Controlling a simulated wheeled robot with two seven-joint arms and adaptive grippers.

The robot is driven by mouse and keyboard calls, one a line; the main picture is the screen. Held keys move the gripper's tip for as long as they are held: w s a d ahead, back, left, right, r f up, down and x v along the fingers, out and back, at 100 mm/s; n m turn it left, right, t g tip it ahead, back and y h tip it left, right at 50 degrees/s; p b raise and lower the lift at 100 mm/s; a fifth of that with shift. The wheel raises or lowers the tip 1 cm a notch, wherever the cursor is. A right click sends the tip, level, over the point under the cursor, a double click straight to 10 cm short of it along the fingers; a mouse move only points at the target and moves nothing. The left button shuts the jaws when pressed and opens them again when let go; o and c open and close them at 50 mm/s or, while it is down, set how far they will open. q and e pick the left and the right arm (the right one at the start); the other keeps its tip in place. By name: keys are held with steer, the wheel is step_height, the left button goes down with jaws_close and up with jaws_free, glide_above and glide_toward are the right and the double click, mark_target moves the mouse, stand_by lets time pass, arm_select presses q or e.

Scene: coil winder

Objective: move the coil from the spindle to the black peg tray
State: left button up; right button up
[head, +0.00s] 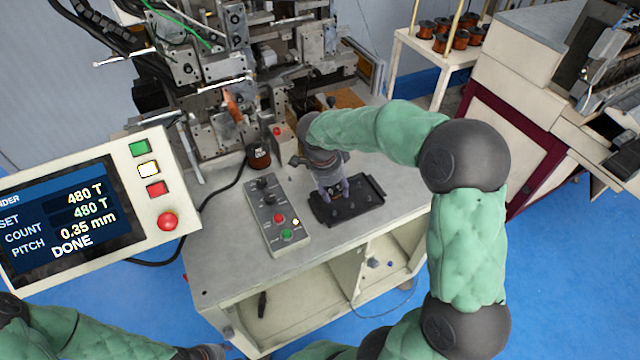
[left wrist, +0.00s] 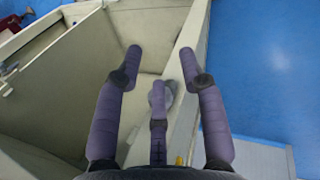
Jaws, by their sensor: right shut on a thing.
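My right gripper (head: 333,190) points down over the black peg tray (head: 373,188) on the bench. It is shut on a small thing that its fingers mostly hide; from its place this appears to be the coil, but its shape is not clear. I cannot tell whether the held thing touches a peg. The spindle area of the winder (head: 232,107) is at the back left, with an orange-brown part showing. My left gripper (left wrist: 160,58) is open and empty in the left wrist view, above the bench's open cabinet.
A control box (head: 272,215) with buttons stands left of the tray. A dark spool (head: 259,157) stands behind it. The display panel (head: 72,225) at left reads 480 T and DONE. A rack with several copper spools (head: 441,38) is at the back right. The bench front is clear.

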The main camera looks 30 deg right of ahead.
mark_target(336, 211)
steer(key=shift+s+a+f+m, duration=0.15)
steer(key=shift+s+f+m, duration=0.2)
steer(key=shift+s+m, duration=0.05)
steer(key=shift+f+b, duration=0.45)
steer(key=shift+f, duration=0.2)
arm_select(q)
steer(key=shift+a+f+b, duration=0.2)
steer(key=shift+f+b, duration=0.2)
steer(key=shift+f, duration=0.3)
steer(key=shift+a+f+b, duration=0.15)
steer(key=shift+f+b, duration=0.2)
steer(key=shift+f, duration=0.3)
arm_select(e)
steer(key=shift+a+x, duration=0.2)
steer(key=shift+x, duration=0.7)
steer(key=shift+a+x, duration=0.2)
steer(key=shift+x, duration=0.65)
steer(key=shift+w+f, duration=0.1)
arm_select(q)
steer(key=shift+f, duration=0.25)
arm_select(e)
steer(key=shift+f, duration=0.25)
arm_select(q)
steer(key=shift+f+b, duration=0.35)
steer(key=shift+b, duration=0.25)
arm_select(e)
steer(key=shift+f, duration=0.3)
